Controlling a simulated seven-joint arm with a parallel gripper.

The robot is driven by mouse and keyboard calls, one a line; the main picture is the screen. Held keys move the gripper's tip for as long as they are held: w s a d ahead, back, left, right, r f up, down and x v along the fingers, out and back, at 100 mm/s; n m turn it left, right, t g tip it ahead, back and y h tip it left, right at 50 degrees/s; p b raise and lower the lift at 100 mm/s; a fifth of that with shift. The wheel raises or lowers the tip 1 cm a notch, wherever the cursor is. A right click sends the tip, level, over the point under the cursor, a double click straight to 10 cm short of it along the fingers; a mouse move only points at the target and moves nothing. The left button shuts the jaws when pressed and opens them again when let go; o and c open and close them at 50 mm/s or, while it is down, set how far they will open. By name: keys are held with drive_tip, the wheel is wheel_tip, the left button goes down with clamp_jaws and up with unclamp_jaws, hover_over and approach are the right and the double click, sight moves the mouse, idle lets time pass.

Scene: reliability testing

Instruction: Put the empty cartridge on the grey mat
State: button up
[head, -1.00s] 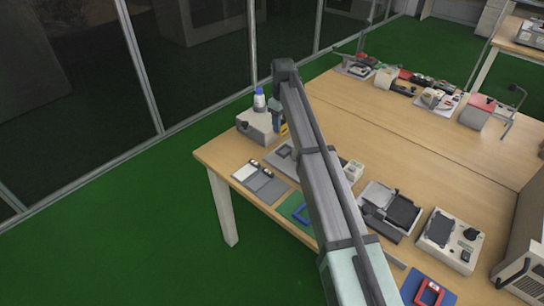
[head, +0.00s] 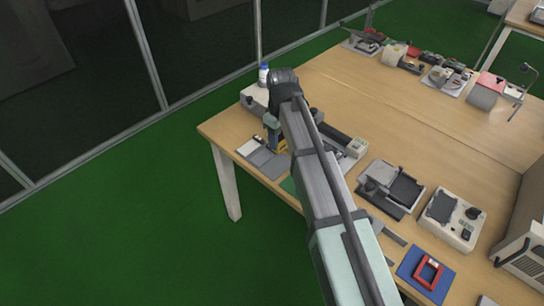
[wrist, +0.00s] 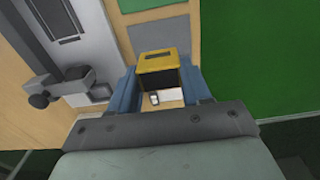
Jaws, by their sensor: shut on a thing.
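My gripper (head: 273,130) has blue fingers and points down near the table's left corner. It is shut on a yellow-and-black cartridge (head: 282,146), which also shows between the fingers in the wrist view (wrist: 160,62). I cannot see whether the cartridge is empty. The grey mat (head: 266,162) lies flat near the table's front left edge, beside a white area (head: 247,148). The cartridge appears over or just behind the mat's right side in the head view. I cannot tell the gap between them.
A grey block device (head: 254,98) with a white blue-capped bottle (head: 263,74) stands behind the gripper. A long dark fixture (head: 338,138) lies to the right. A grey tray device (head: 388,188) and a blue mat with a red frame (head: 428,274) are further right.

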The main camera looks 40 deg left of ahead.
drive_tip(key=shift+f, duration=4.5)
drive_tip(key=shift+f, duration=0.15)
drive_tip(key=o, duration=1.1)
drive_tip(key=shift+c, duration=0.2)
wheel_tip(320, 180, up, 12)
drive_tip(key=shift+r, duration=0.15)
